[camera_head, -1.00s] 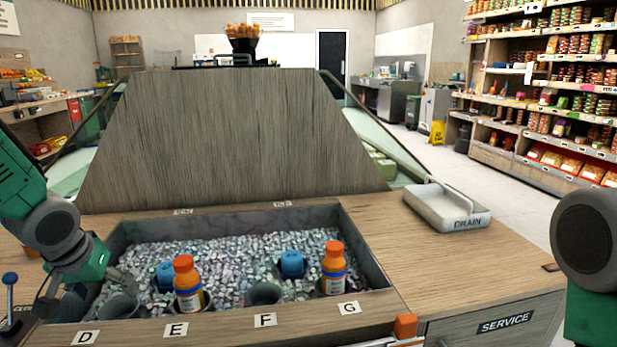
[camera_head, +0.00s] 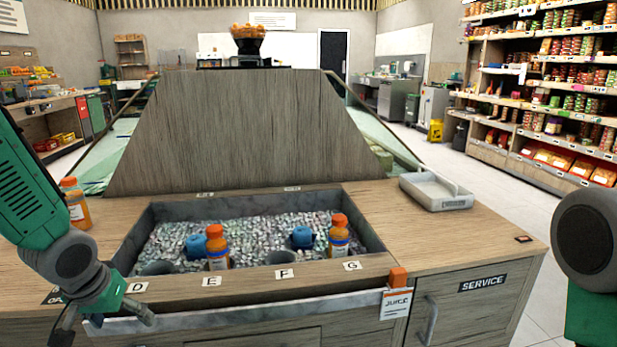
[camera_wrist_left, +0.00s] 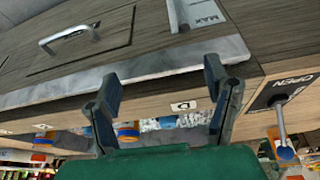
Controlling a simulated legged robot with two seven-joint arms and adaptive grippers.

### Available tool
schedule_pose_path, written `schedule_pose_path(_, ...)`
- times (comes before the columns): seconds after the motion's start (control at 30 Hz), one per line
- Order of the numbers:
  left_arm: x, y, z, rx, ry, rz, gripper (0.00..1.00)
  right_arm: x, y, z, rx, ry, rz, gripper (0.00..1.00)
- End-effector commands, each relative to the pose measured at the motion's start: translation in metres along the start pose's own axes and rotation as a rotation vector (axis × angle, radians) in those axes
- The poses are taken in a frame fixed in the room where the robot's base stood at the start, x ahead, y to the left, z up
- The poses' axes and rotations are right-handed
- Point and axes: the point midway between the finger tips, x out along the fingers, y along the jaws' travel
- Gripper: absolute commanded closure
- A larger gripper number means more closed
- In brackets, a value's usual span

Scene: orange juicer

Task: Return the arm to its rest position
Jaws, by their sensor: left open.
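My left gripper (camera_head: 108,322) is at the lower left of the head view, in front of the counter's front edge near the letter D. Its fingers are spread and empty. In the left wrist view the two open fingers (camera_wrist_left: 160,95) frame the counter front, with nothing between them. My right arm shows only as a dark round joint and green link at the right edge; its gripper is out of view. The counter (camera_head: 470,240) holds a sunken bin of ice (camera_head: 265,222).
Orange bottles (camera_head: 217,247) and (camera_head: 338,236) stand in the ice by E and G, beside blue-capped items (camera_head: 301,237). Another orange bottle (camera_head: 75,204) stands left of the bin, near my left arm. A drain tray (camera_head: 436,191) sits at right. A blue-knobbed lever (camera_wrist_left: 284,140) shows in the wrist view.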

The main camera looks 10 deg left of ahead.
Motion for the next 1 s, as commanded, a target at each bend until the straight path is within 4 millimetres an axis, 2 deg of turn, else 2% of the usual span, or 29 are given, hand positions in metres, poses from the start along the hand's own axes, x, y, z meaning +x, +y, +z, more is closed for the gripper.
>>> schedule_pose_path(0.27,0.035,0.029,0.067,0.07,-0.087,0.039,0.3,-0.02,0.0,-0.001,0.0,-0.001,0.0,0.6)
schedule_pose_path(0.37,0.049,0.04,0.104,0.103,-0.126,0.052,0.3,-0.029,0.0,-0.001,0.0,-0.001,0.0,0.6)
schedule_pose_path(0.47,0.06,0.049,0.157,0.147,-0.178,0.059,0.3,-0.041,0.0,-0.002,0.0,-0.001,0.0,0.6)
schedule_pose_path(0.5,0.063,0.051,0.18,0.165,-0.2,0.059,0.3,-0.047,0.0,-0.002,0.0,-0.001,0.0,0.6)
schedule_pose_path(0.6,0.063,0.052,0.235,0.214,-0.244,0.05,0.3,-0.058,0.0,-0.003,0.0,-0.001,0.0,0.6)
schedule_pose_path(0.7,0.06,0.051,0.273,0.256,-0.273,0.038,0.3,-0.065,0.001,-0.003,0.0,-0.001,0.0,0.6)
schedule_pose_path(0.83,0.057,0.049,0.298,0.287,-0.29,0.027,0.3,-0.068,0.001,-0.003,0.0,-0.001,0.0,0.6)
schedule_pose_path(1.0,0.057,0.048,0.303,0.296,-0.292,0.024,0.3,-0.068,0.0,-0.003,0.0,-0.001,0.0,0.6)
